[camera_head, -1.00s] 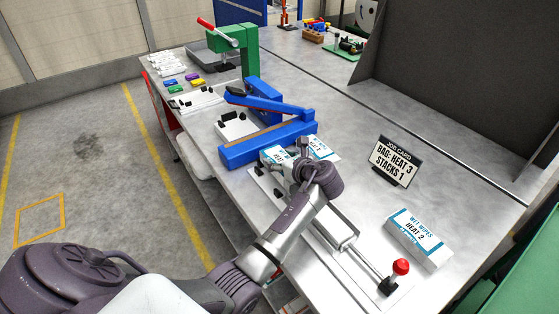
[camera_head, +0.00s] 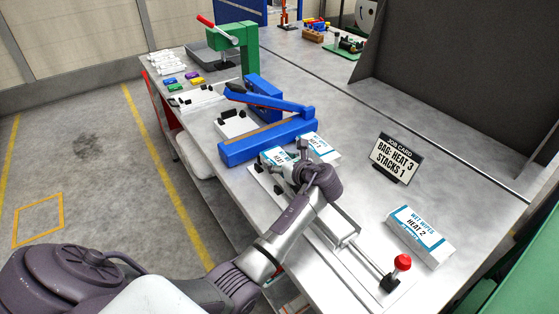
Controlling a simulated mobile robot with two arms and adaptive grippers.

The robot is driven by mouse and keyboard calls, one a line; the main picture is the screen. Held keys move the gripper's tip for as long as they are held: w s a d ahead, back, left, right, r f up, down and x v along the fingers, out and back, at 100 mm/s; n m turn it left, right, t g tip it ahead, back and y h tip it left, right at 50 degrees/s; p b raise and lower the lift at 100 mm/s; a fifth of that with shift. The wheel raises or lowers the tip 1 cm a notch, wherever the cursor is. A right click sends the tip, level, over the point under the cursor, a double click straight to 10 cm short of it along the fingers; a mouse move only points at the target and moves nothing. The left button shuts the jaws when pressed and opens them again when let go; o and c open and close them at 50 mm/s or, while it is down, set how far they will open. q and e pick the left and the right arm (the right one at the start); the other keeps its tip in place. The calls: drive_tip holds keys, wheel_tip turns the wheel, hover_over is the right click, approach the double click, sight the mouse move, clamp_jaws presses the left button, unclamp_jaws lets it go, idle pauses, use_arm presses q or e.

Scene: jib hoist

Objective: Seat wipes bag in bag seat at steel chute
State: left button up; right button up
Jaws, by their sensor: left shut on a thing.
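My left gripper (camera_head: 300,168) is shut on a white and blue wipes bag (camera_head: 275,156) by the head of the steel chute (camera_head: 336,224). The hand hides much of the bag, and I cannot tell whether it touches the bag seat, which is mostly hidden under the hand. Another white and blue bag (camera_head: 325,148) lies just behind the hand. A wipes bag marked HEAT 2 (camera_head: 421,236) lies on the bench at the right. My right gripper is not in view.
The blue sealer (camera_head: 268,139) stands right behind the hand. A red-knobbed lever (camera_head: 402,262) stands at the chute's near end. A job card (camera_head: 394,160) reads "BAG: HEAT 3, STACKS 1". A green press (camera_head: 240,48) stands farther back. The bench between card and chute is clear.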

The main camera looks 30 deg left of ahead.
use_arm(q)
drive_tip(key=o, duration=0.8)
drive_tip(key=shift+s+d+f, duration=0.1)
drive_tip(key=shift+s+f, duration=0.05)
drive_tip(key=shift+f, duration=0.3)
drive_tip(key=shift+s+d+f, duration=0.1)
drive_tip(key=shift+s+f, duration=0.05)
drive_tip(key=shift+f, duration=0.3)
drive_tip(key=v, duration=0.4)
drive_tip(key=r+v, duration=0.1)
drive_tip(key=v, duration=0.6)
drive_tip(key=shift+w+r, duration=0.2)
drive_tip(key=shift+r, duration=0.15)
drive_tip(key=shift+s+d+r, duration=0.1)
drive_tip(key=shift+d+r, duration=0.1)
drive_tip(key=shift+d, duration=0.05)
